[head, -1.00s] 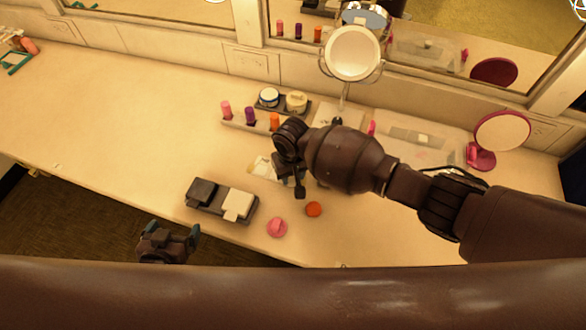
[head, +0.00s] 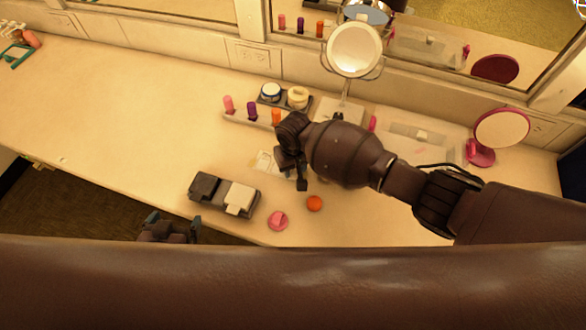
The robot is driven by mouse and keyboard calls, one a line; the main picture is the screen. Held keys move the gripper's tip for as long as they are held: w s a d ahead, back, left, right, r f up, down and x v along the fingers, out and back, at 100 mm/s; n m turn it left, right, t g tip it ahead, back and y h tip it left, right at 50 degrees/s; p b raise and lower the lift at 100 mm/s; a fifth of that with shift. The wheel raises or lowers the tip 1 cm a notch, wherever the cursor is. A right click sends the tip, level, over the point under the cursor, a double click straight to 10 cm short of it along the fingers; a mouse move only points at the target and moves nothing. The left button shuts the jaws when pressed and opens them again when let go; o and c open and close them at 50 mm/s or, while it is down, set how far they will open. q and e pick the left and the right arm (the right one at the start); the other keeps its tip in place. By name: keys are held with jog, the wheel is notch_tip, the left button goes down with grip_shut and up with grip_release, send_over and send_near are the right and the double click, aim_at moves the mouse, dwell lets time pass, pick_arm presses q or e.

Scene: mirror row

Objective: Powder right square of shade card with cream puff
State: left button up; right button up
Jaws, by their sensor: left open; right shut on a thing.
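The shade card (head: 264,162) is a small pale card lying flat on the counter. My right gripper (head: 296,178) is over its right side and hides that part, so I cannot see the right square clearly. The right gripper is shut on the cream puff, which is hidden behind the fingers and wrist. I cannot tell whether the puff touches the card. A pink puff (head: 278,221) and an orange puff (head: 314,203) lie on the counter nearer the front edge. My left gripper (head: 172,223) is open and empty, low in front of the counter edge.
A dark tray (head: 222,202) with a black block and a cream block stands left of the pink puff. Lipsticks in a rack (head: 238,118), two pots (head: 270,92), a round mirror (head: 354,50) and a pink hand mirror (head: 501,128) stand behind.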

jog(key=shift+w+d, duration=0.25)
jog(key=shift+w, duration=0.4)
jog(key=shift+s+a+p, duration=0.15)
jog(key=shift+s+p, duration=0.2)
jog(key=shift+p, duration=0.2)
jog(key=shift+s, duration=0.15)
jog(key=shift+s+a+f+p, duration=0.1)
jog(key=shift+s+a+p, duration=0.05)
jog(key=shift+s+p, duration=0.35)
jog(key=shift+s+a+f, duration=0.15)
jog(key=shift+s+a, duration=0.05)
jog(key=shift+s, duration=0.65)
jog(key=shift+w+r, duration=0.15)
jog(key=shift+r, duration=1)
jog(key=shift+w+r, duration=0.1)
jog(key=shift+r, duration=2.45)
